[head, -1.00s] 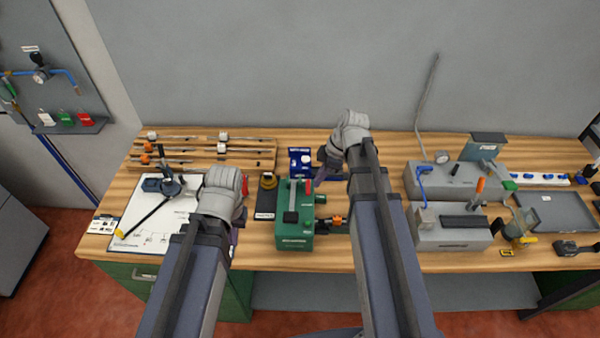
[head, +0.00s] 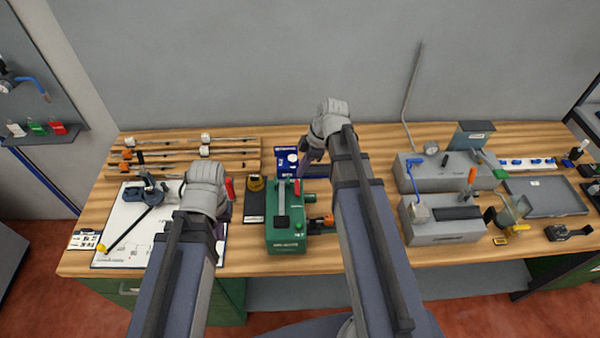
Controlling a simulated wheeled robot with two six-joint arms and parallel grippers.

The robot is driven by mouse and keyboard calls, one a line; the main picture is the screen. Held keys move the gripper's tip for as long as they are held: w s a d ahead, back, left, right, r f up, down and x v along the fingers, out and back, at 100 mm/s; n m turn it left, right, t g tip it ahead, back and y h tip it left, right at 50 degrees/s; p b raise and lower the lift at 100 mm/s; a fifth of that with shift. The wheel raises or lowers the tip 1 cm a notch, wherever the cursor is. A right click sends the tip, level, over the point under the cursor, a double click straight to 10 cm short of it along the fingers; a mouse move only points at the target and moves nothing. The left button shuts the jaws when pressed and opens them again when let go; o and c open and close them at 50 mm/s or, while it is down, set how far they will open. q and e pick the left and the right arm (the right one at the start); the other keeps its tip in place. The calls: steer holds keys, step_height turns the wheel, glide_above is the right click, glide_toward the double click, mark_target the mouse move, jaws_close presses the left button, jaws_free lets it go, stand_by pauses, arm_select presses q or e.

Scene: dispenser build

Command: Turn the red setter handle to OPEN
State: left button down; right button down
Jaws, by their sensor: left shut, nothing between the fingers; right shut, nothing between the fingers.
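A green box-shaped device (head: 287,240) stands at the middle front of the bench, with a grey lever on top and a red handle (head: 297,188) at its back right. A second red handle (head: 229,188) shows just right of my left gripper, and its base is hidden by that gripper. I cannot tell which red handle is the setter's; no OPEN mark is readable. My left gripper (head: 222,222) is shut and empty, left of the green device. My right gripper (head: 304,164) is shut and empty, above the bench behind the green device, near a blue device (head: 287,160).
A white board (head: 125,232) with a dark tool lies at the left. Wooden racks (head: 180,156) with rods stand behind it. Grey machines (head: 440,225) and a dark tray (head: 545,198) fill the right. My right arm covers part of the bench middle.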

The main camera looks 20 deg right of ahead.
mark_target(297, 189)
steer(key=b+x, duration=0.8)
steer(key=x, duration=0.1)
steer(key=shift+f, duration=0.15)
steer(key=shift+a, duration=0.15)
